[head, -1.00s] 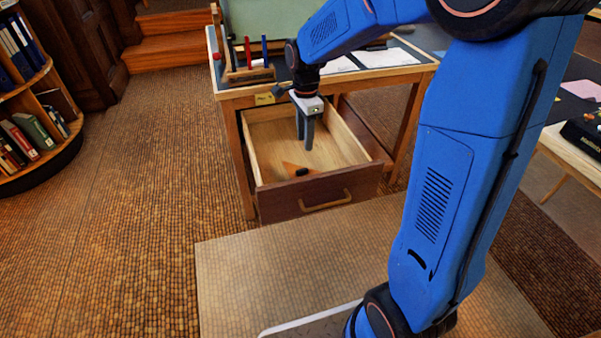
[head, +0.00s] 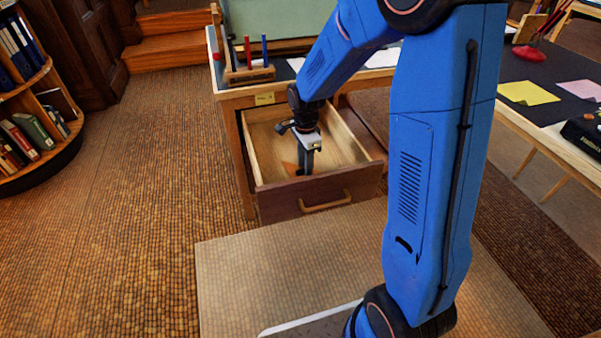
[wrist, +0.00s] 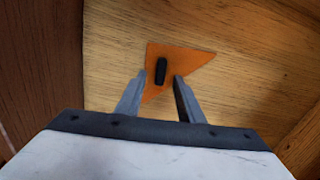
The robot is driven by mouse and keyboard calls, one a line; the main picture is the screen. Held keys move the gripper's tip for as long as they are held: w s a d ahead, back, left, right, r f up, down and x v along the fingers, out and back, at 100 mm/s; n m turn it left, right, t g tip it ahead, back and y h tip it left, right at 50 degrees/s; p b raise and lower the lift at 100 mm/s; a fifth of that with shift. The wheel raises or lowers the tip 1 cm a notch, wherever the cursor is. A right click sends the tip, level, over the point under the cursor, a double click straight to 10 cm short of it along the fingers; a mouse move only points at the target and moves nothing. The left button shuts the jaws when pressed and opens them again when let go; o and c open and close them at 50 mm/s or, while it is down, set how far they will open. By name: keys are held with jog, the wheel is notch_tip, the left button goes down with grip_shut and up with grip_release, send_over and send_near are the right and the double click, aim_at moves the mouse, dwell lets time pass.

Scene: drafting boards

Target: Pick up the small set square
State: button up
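The small set square is an orange triangle with a black grip on top. It lies flat on the floor of the open drawer (head: 345,150). In the wrist view the set square (wrist: 190,65) lies just beyond my fingertips, its black grip (wrist: 161,71) roughly in line with the gap between them. My gripper (head: 305,172) points down inside the drawer near its front and hides most of the set square (head: 289,168) in the head view. In the wrist view my gripper (wrist: 158,80) is open, with nothing between its fingers.
The drawer's front panel (head: 318,196) and wooden side walls stand close around my gripper. The desk top above holds a rack (head: 248,72) with upright red and blue pieces. A bookcase (head: 35,100) stands at the left. The floor between is clear.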

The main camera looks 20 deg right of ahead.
jog(key=shift+f, duration=0.15)
grip_shut()
